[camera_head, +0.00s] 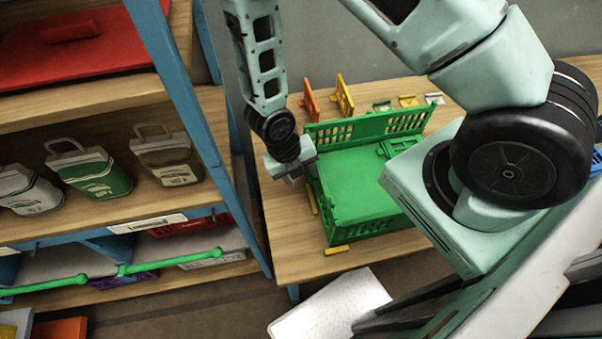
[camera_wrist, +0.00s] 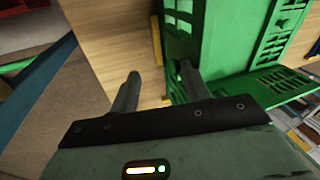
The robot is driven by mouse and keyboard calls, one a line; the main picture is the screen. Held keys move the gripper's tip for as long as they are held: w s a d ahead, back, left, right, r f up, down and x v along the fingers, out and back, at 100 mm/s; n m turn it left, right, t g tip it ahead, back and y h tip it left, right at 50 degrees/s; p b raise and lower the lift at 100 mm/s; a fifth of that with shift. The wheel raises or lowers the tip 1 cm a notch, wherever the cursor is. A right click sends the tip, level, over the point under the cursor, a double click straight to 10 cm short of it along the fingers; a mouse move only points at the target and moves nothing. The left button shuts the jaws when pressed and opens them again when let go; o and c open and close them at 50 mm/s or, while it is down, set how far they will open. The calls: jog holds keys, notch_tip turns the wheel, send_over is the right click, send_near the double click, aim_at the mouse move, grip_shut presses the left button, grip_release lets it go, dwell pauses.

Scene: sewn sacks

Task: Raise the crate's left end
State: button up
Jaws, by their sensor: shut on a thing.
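The green crate (camera_head: 372,222) stands on the wooden table. Its slotted back wall (camera_head: 368,130) is upright, and a flat green panel (camera_head: 358,188) lies inside the frame. The crate's right part is hidden by my arm. My gripper (camera_head: 292,172) is at the crate's left end, low beside its left edge. In the wrist view the crate (camera_wrist: 205,35) fills the upper right. My gripper's fingers (camera_wrist: 157,80) show apart there, the right one over the crate's edge. It is shut on the crate's left end, but the grip itself is not clearly visible.
Orange (camera_head: 311,100) and yellow (camera_head: 344,96) panels stand behind the crate, with small clips (camera_head: 408,101). Yellow strips (camera_head: 337,249) lie close to the crate. A blue-framed shelf (camera_head: 185,110) with sacks (camera_head: 92,172) is at the left. A white speckled panel (camera_head: 325,305) is in front.

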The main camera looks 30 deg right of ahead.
jog(key=shift+a+x, duration=0.25)
jog(key=shift+x, duration=0.7)
jog(key=shift+w+r, duration=0.2)
jog(key=shift+r, duration=0.2)
jog(key=shift+c, duration=0.3)
jog(key=v, duration=1.8)
jog(key=shift+r+b, duration=0.2)
jog(key=shift+b, duration=0.15)
jog(key=shift+d, duration=0.15)
jog(key=s+a+f+m+y+b, duration=0.1)
jog(key=s+m+b, duration=0.5)
jog(key=m, duration=0.7)
jog(key=s+a+f+m+t+y+b, duration=0.1)
jog(key=s+a+f+m+y+b, duration=0.1)
jog(key=s+m+b, duration=0.4)
jog(key=f+m+b, duration=0.1)
jog(key=m+b, duration=0.3)
jog(key=m, duration=0.2)
jog(key=shift+a+f+m+t+b, duration=0.3)
jog(key=shift+a+m+b, duration=0.05)
jog(key=shift+a+m, duration=0.05)
